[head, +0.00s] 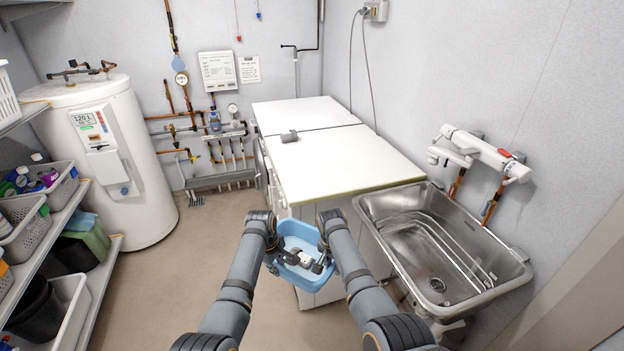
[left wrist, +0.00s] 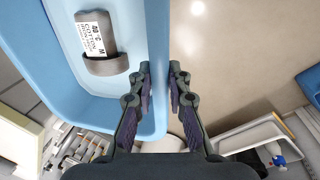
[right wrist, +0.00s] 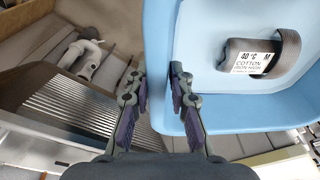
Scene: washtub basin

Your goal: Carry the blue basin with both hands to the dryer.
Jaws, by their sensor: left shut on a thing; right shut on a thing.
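The light blue basin (head: 298,231) is held in the air between my two grippers, in front of the white-topped machines. My left gripper (left wrist: 159,72) is shut on one basin wall, and the wall (left wrist: 157,40) runs between its fingers. My right gripper (right wrist: 160,72) is shut on the opposite wall (right wrist: 160,35). A grey rolled cloth with a white care label lies in the basin, seen in the left wrist view (left wrist: 106,66) and the right wrist view (right wrist: 290,52). Two white-topped machines (head: 345,165) stand end to end; I cannot tell which is the dryer.
A steel sink (head: 430,240) stands at the right, close to my right arm. A shelf with baskets (head: 60,185) and a white tank (head: 115,165) are at the left. The floor at left centre (head: 205,235) is clear.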

